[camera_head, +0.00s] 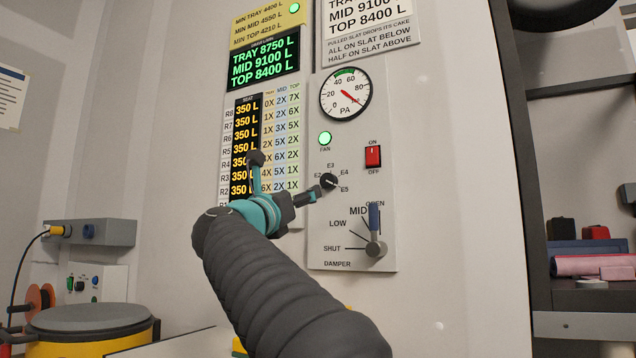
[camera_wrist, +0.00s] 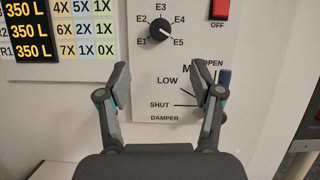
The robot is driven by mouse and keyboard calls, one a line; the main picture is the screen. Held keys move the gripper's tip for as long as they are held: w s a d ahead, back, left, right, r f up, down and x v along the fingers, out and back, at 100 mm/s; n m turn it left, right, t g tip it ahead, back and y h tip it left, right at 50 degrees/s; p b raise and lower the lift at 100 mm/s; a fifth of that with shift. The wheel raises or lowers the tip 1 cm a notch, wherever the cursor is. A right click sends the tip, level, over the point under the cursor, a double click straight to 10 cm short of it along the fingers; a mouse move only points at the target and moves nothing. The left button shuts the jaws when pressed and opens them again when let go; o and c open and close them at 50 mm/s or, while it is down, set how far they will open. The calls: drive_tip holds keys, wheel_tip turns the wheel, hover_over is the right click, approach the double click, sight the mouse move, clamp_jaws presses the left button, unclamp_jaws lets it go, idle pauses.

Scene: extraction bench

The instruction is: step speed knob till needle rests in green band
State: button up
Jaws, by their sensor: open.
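The black speed knob (camera_head: 329,181) sits on the fan panel, ringed by labels E2 to E5. In the wrist view the knob (camera_wrist: 160,32) shows E1 too, and its white mark points down-right towards E5. The round PA gauge (camera_head: 345,93) has a green band along its top, around 40 to 60. Its red needle points down-right, past 80 and outside the green band. My gripper (camera_head: 285,176) is open and empty in front of the panel. In the wrist view its fingers (camera_wrist: 170,84) are spread below the knob, apart from it.
A red ON/OFF switch (camera_head: 373,156) is right of the knob, and a lit green FAN lamp (camera_head: 325,138) is above it. The blue-handled damper lever (camera_head: 375,219) below stands up towards OPEN. A dark shelf frame (camera_head: 541,190) is at right.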

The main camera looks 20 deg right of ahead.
sight(326, 180)
drive_tip(key=p+x, duration=0.4)
drive_tip(key=x, duration=0.9)
drive_tip(key=shift+r, duration=0.1)
drive_tip(key=c, duration=1.1)
drive_tip(key=shift+t, duration=0.3)
drive_tip(key=shift+c, duration=0.2)
